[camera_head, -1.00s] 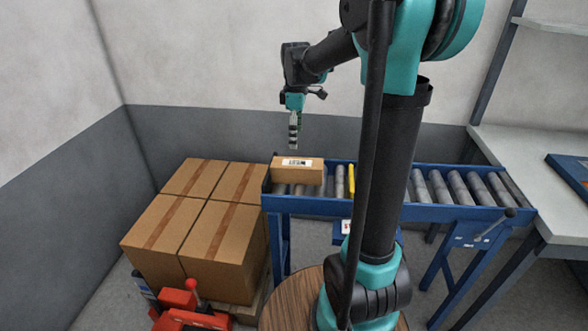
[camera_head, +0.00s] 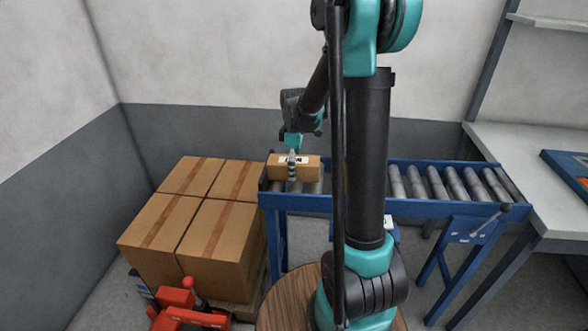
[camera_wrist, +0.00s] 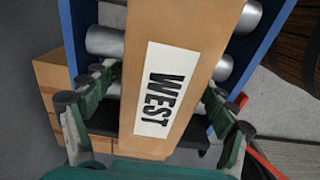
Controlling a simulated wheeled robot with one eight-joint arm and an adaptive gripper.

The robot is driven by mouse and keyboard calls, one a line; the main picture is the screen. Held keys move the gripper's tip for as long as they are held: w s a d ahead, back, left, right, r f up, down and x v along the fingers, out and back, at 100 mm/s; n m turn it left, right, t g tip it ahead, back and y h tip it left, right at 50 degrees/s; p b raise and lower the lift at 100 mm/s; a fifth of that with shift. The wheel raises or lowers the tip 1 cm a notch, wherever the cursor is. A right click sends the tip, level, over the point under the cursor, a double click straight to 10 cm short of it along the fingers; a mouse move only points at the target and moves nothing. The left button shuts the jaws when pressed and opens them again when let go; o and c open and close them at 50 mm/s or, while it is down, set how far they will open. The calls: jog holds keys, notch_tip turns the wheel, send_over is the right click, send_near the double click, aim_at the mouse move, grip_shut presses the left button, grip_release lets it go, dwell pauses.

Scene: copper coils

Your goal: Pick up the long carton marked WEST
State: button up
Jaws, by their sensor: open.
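The long brown carton (camera_head: 308,170) lies on the left end of the roller conveyor. In the wrist view the carton (camera_wrist: 178,22) carries a white label (camera_wrist: 166,90) reading WEST. My gripper (camera_head: 291,170) is down at the carton in the head view and hides part of its label. In the wrist view my gripper (camera_wrist: 155,110) is open, with one finger on each side of the carton. Gaps show between the fingers and the carton's sides, and I cannot tell whether the fingertips touch it.
The blue roller conveyor (camera_head: 430,209) has bare rollers to the right. Several large cartons (camera_head: 222,228) stand stacked on a pallet at the left. A red pallet truck (camera_head: 180,307) is in front. A workbench (camera_head: 520,165) stands at the right.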

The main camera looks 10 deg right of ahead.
jog(key=shift+f, duration=0.6)
jog(key=c, duration=1.5)
